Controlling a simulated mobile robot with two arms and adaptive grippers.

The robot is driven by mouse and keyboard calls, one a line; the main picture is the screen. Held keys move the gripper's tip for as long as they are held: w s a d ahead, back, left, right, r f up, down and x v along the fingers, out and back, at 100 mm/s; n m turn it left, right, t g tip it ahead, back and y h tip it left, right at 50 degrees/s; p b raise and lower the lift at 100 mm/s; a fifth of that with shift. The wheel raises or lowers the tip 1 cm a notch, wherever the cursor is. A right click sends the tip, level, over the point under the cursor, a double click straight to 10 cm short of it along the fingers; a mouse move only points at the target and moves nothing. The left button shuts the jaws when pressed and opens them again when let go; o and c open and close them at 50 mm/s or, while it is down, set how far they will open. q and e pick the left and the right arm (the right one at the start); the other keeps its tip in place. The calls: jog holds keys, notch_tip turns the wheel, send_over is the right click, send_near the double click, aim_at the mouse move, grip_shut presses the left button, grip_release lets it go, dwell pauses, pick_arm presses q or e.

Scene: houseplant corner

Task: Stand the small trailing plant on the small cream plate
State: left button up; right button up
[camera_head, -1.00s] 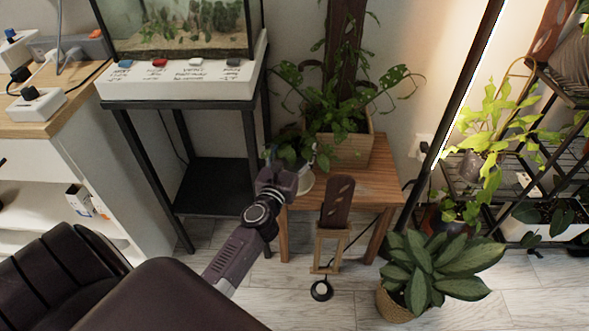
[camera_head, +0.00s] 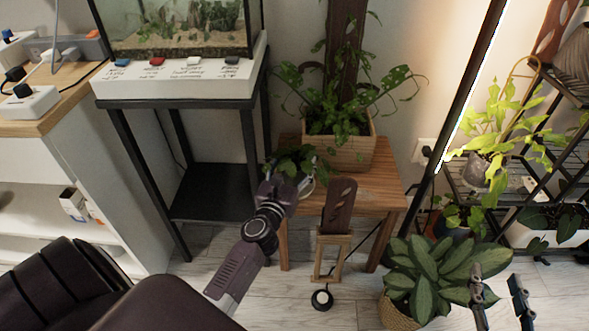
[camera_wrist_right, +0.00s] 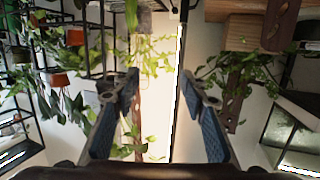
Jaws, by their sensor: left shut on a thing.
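The small trailing plant (camera_head: 298,160) shows leafy and green over the left end of the wooden stool. My left gripper (camera_head: 287,188) is shut at its base and hides most of its pot. A pale, curved cream edge (camera_head: 308,187) shows just right of the fingers, perhaps the small cream plate; I cannot tell whether the pot touches it. My right gripper (camera_head: 499,292) is open and empty at the lower right, in front of the broad-leaved floor plant. In the right wrist view its two fingers (camera_wrist_right: 163,88) stand wide apart with nothing between them.
The wooden stool (camera_head: 376,188) bears a larger plant in a square wooden planter (camera_head: 340,152). A small wooden stand (camera_head: 333,245) is in front. A black stand (camera_head: 212,190) with a terrarium is at left. The broad-leaved plant (camera_head: 440,268) and shelving are at right.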

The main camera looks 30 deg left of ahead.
pick_arm(q)
jog(key=shift+f+b, duration=0.7)
jog(key=shift+f, duration=0.25)
pick_arm(e)
notch_tip(320, 180, up, 9)
jog(key=a+t+y, duration=0.1)
jog(key=t, duration=0.3)
jog(key=shift+w+a+t, duration=0.15)
jog(key=shift+t, duration=0.15)
jog(key=shift+r, duration=0.15)
pick_arm(q)
jog(key=shift+f, duration=0.2)
jog(key=shift+c, duration=0.7)
jog(key=o, duration=1.5)
jog(key=shift+f, duration=0.1)
jog(key=shift+c, duration=0.2)
pick_arm(e)
jog(key=shift+s+r+t+y, duration=0.15)
jog(key=shift+r+t+y, duration=0.1)
jog(key=shift+r, duration=0.35)
jog(key=shift+s+r+t+y, duration=0.15)
jog(key=shift+r+t+y, duration=0.1)
jog(key=shift+r, duration=0.35)
jog(key=shift+a+f, duration=0.1)
jog(key=shift+f, duration=0.05)
